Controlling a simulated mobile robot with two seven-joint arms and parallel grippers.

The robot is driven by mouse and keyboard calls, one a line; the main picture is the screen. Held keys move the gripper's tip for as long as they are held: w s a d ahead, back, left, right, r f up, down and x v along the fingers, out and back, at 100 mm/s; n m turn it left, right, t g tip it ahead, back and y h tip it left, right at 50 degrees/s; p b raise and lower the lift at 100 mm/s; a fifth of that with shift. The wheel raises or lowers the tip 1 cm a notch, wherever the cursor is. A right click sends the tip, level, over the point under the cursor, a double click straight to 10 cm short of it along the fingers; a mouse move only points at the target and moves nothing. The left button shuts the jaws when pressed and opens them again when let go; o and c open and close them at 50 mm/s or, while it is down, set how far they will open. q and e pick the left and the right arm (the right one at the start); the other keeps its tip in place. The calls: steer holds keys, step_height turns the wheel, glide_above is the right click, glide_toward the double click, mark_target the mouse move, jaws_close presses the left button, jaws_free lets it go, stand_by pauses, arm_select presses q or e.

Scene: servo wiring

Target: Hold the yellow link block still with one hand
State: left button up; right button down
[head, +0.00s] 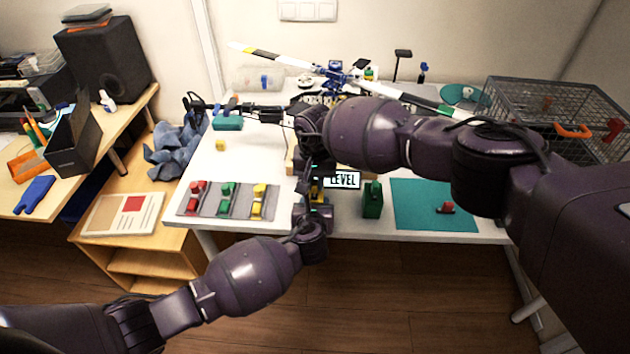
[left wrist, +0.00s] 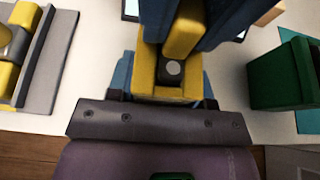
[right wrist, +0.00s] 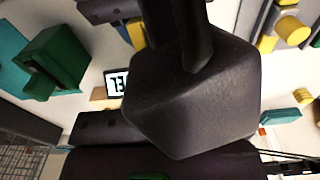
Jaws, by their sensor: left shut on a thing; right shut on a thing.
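The yellow link block (left wrist: 146,72) is close up in the left wrist view, with a dark recess and a pale round disc in it. Blue parts stand beside and above it. A small bit of yellow also shows in the head view (head: 317,188). My left gripper (head: 316,208) is shut on the block at the table's front edge. My right gripper (head: 304,180) comes down from above, just over the left one. It is shut on a dark faceted tool (right wrist: 190,98), which fills the middle of the right wrist view. The tool's tip and its contact with the block are hidden.
A grey tray (head: 211,208) with red, green and yellow parts lies left. A teal mat (head: 420,215) and wire cage (head: 545,100) are at right.

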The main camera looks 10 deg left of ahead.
steer(key=shift+r, duration=1.5)
stand_by(0.4)
steer(key=shift+r, duration=1.9)
arm_select(q)
steer(key=o, duration=1)
steer(key=v, duration=1.2)
